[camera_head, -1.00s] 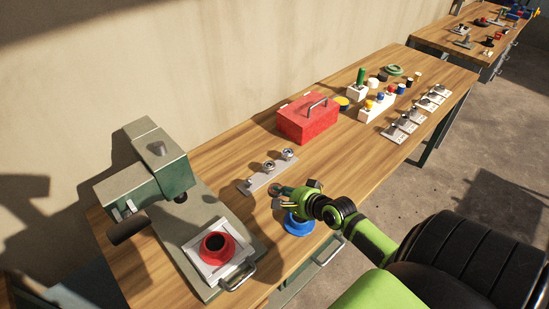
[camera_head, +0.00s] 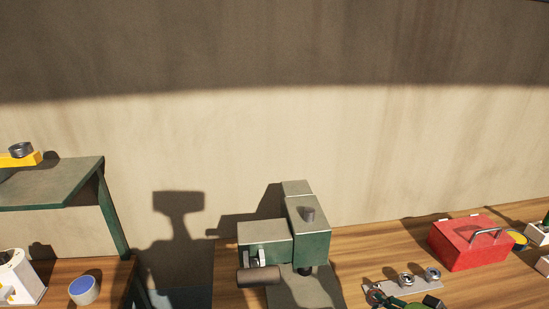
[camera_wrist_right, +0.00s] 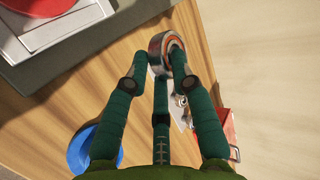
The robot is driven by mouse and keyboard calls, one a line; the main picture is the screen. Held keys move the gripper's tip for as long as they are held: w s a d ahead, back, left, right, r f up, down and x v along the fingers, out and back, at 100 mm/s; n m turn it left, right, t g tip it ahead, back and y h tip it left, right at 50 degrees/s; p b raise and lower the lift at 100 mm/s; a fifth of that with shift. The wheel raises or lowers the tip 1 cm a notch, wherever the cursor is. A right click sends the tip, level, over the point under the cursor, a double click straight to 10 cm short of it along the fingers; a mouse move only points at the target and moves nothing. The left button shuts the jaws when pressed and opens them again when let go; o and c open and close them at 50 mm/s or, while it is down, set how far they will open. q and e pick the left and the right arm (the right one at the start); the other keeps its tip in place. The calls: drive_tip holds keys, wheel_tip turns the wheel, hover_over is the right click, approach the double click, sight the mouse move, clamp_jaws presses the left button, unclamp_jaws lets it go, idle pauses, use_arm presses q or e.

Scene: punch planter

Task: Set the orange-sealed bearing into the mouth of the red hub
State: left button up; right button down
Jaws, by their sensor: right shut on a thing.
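The orange-sealed bearing (camera_wrist_right: 160,46), a metal ring with an orange band, is held between the fingertips of my right gripper (camera_wrist_right: 160,58) in the right wrist view. In the head view, the bearing (camera_head: 376,297) shows at the bottom edge by the bearing rack, with only part of my right gripper (camera_head: 410,304) in frame. The red hub (camera_wrist_right: 42,8) is cut off at the top left of the wrist view, on a pale square plate (camera_wrist_right: 88,12), apart from the bearing. The hub's mouth is hidden there, and the hub is outside the head view. My left gripper is not in view.
A grey-green press (camera_head: 283,245) stands left of the bearing rack (camera_head: 420,287), which holds two bearings. A red toolbox (camera_head: 470,243) is at right. A blue ring (camera_wrist_right: 82,158) lies below-left of the fingers. A shelf (camera_head: 55,183) stands at left.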

use_arm(q)
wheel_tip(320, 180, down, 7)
drive_tip(key=b, duration=0.5)
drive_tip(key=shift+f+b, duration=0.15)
drive_tip(key=shift+b, duration=0.2)
use_arm(e)
drive_tip(key=s+a+r+n+g+y, duration=0.4)
drive_tip(key=s+a+r+n+y, duration=0.1)
drive_tip(key=a, duration=0.5)
drive_tip(key=s+r+n, duration=0.1)
drive_tip(key=s+n, duration=0.1)
drive_tip(key=s, duration=0.1)
drive_tip(key=shift+s+y, duration=0.15)
drive_tip(key=shift+y, duration=0.15)
